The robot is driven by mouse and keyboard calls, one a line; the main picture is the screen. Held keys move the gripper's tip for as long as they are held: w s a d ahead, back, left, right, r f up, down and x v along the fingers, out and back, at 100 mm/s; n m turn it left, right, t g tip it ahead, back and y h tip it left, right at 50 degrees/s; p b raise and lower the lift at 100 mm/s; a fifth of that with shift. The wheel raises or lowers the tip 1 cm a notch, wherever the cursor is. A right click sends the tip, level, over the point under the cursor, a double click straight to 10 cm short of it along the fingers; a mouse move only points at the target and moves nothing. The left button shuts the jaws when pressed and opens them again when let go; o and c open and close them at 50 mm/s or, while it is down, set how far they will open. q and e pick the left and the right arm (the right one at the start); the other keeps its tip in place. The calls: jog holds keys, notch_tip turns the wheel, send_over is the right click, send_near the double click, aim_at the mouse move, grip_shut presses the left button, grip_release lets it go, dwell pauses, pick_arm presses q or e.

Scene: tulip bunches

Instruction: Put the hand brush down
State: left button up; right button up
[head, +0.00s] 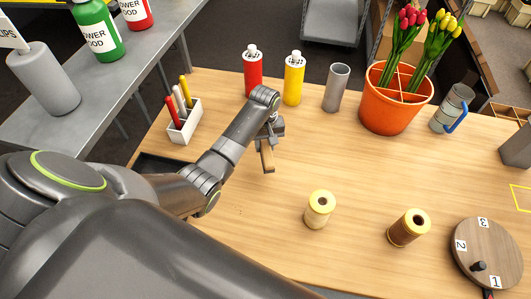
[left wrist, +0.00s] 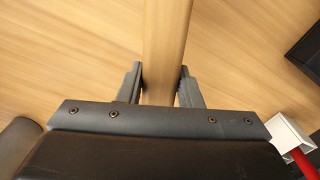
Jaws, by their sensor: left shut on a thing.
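My left gripper (head: 270,134) is over the left middle part of the wooden table, shut on the hand brush (head: 267,159). A light wooden part of the brush sticks out below the jaws in the head view. In the left wrist view, the brush's wooden handle (left wrist: 166,45) runs between the two fingers (left wrist: 161,85) and up out of the picture. I cannot see bristles. I cannot tell whether the brush touches the table (head: 275,230). My right gripper is not in view.
Behind the gripper stand a red bottle (head: 252,72), a yellow bottle (head: 293,80) and a grey cylinder (head: 336,88). A white pen holder (head: 185,122) is to the left. An orange tulip bucket (head: 392,110), spools (head: 319,209) and a numbered disc (head: 485,255) are to the right.

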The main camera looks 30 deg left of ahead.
aim_at(265, 142)
pick_arm(q)
jog(key=shift+f, duration=2.5)
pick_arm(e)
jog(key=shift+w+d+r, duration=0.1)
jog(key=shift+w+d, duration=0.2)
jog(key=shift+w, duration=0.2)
pick_arm(q)
jog(key=shift+f, duration=0.15)
jog(key=o, duration=1)
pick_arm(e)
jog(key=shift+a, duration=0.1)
pick_arm(q)
jog(key=shift+r, duration=0.35)
notch_tip(265, 142, up, 12)
jog(key=shift+f, duration=0.15)
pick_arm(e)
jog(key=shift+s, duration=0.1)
